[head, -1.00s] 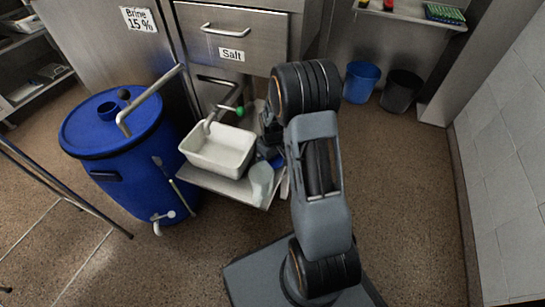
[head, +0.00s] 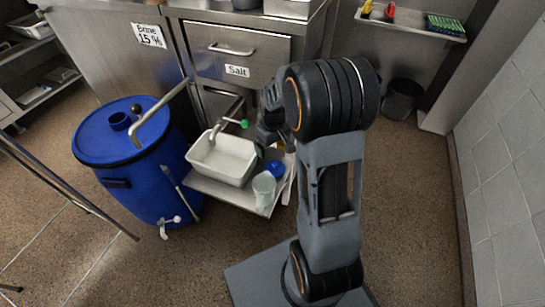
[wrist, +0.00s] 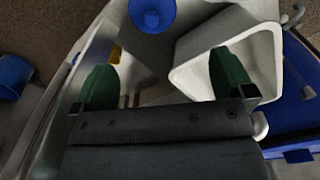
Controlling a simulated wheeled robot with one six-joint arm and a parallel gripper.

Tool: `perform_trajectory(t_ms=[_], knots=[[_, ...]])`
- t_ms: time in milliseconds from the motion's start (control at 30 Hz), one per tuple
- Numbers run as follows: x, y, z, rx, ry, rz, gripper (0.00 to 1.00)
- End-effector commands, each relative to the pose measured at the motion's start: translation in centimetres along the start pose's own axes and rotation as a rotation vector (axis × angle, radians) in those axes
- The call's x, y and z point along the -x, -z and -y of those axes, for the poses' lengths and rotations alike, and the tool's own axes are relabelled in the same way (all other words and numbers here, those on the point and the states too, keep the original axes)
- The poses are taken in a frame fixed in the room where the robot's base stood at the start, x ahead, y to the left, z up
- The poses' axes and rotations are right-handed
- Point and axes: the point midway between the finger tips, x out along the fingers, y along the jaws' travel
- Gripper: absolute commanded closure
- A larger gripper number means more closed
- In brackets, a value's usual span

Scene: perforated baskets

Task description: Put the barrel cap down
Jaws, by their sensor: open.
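The blue barrel cap (head: 275,169) rests on the small metal shelf (head: 230,195), right of the white basin and behind a clear cup. It also shows in the wrist view as a round blue disc with a raised centre (wrist: 152,14), at the top edge. My gripper (wrist: 165,78) is open and empty, its two green fingertips spread apart, with the cap beyond them. In the head view my gripper is partly hidden by my arm, above and behind the cap. The blue barrel (head: 135,185) stands left of the shelf, with a round neck on its lid.
The white basin (head: 222,160) with a tap above it takes up much of the shelf. The clear cup (head: 264,190) stands at the front edge. The steel cabinet (head: 250,50) is close behind. A dark bin (head: 401,100) stands at the back right. Open floor lies to the right.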

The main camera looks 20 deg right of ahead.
Motion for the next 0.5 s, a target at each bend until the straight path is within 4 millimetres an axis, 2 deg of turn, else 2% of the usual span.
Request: perform_trajectory(t_ms=[33, 200, 300, 500], knots=[[1.9, -0.6, 1.1, -0.013, -0.010, -0.023, 0.00], [6.9, -4.3, 5.3, -0.094, -0.027, -0.092, 0.00], [8.8, -6.7, 7.5, -0.141, -0.029, -0.130, 0.00], [10.5, -10.6, 10.3, -0.212, -0.025, -0.188, 0.00]])
